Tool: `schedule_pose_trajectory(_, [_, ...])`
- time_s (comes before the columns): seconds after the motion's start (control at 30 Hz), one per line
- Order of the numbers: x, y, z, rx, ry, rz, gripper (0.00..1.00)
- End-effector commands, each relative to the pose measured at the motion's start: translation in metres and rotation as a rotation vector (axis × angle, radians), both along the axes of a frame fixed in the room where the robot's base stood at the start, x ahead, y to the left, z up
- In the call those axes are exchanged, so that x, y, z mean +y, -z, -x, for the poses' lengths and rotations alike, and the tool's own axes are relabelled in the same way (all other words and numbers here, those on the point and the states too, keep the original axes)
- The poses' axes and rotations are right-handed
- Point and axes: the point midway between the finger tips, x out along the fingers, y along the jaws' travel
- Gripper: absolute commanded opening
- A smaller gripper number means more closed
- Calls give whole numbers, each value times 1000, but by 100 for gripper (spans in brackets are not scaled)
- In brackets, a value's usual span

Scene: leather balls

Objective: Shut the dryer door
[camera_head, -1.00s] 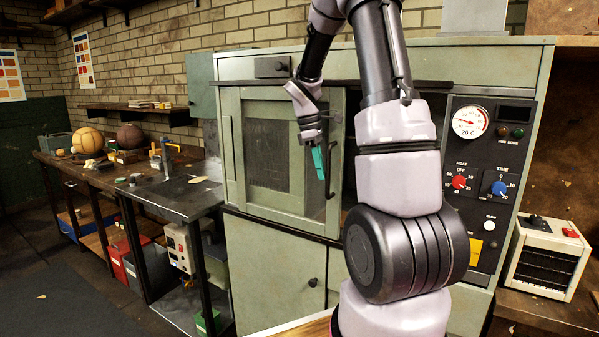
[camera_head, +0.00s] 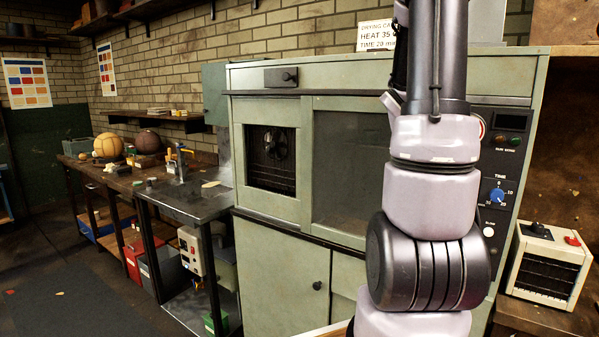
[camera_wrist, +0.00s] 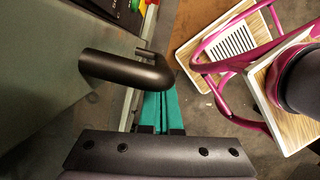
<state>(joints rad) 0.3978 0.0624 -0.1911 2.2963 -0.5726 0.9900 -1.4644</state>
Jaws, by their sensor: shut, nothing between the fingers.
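The dryer (camera_head: 262,215) is a pale green cabinet with a dial panel at its right. Its sliding door (camera_head: 345,165), a green frame around a dark glass pane, stands at the right part of the front. My arm hides its right edge, so I cannot tell whether it meets the frame. In the wrist view, a black bar handle (camera_wrist: 125,70) sticks out from a pale green surface. My gripper (camera_wrist: 164,105) is shut and empty, its teal fingers right beside the handle's end. The head view does not show the gripper.
A metal-topped bench (camera_head: 185,192) stands left of the dryer. A small cream heater-like box (camera_head: 546,262) stands at the right on a low wooden surface. The floor (camera_head: 75,300) at the front left is mostly open.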

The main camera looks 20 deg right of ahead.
Motion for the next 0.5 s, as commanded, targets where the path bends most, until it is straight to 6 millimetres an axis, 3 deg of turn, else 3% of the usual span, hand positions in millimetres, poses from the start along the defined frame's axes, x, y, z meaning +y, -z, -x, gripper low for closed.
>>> schedule_pose_trajectory(0.5, [-7, 0, 9, 1, 2, 2, 0])
